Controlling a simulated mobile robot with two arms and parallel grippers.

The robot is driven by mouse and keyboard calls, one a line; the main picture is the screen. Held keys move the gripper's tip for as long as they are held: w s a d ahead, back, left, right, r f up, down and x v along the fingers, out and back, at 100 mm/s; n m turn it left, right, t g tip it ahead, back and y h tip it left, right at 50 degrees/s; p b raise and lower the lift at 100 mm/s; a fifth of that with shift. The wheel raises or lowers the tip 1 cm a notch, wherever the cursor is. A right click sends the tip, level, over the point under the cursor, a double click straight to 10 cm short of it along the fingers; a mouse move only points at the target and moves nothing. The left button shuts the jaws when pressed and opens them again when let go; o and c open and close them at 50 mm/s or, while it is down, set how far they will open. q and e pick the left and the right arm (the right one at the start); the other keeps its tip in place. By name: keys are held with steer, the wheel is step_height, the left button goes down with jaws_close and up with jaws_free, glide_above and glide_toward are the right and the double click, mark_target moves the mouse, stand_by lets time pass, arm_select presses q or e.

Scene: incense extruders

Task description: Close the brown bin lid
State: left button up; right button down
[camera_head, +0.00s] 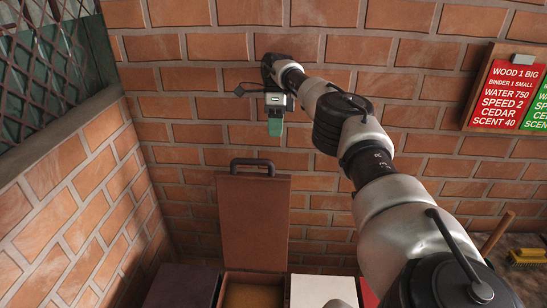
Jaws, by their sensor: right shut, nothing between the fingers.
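The brown bin (222,293) stands low at the bottom of the head view, with a tan-brown surface showing inside it. Its brown lid (255,222) is raised upright at the back of the bin, in front of the brick wall, with a dark handle (252,163) on its top edge. My right gripper (275,127) hangs above the lid and slightly right of the handle, with greenish fingers pointing down. It is shut and empty, and appears apart from the handle. My left gripper is not in view.
A dark bin lid (182,287) lies left of the brown bin and a white one (322,291) lies right of it. Brick walls stand behind and at left. A red sign (505,95) hangs at right. A yellow brush (527,256) lies at lower right.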

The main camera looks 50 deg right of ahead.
mark_target(274, 163)
steer(key=b+x, duration=0.1)
steer(key=x, duration=0.2)
steer(key=b+x, duration=0.1)
steer(key=x, duration=0.2)
steer(key=b+x, duration=0.1)
steer(key=x, duration=0.2)
steer(key=shift+s+a+r, duration=0.1)
steer(key=shift+s+a, duration=0.25)
steer(key=shift+a, duration=0.05)
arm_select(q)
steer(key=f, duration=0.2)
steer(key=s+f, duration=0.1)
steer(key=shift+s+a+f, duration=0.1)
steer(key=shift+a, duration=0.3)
arm_select(e)
steer(key=shift+s+f, duration=0.1)
steer(key=shift+f, duration=0.15)
steer(key=shift+a, duration=0.1)
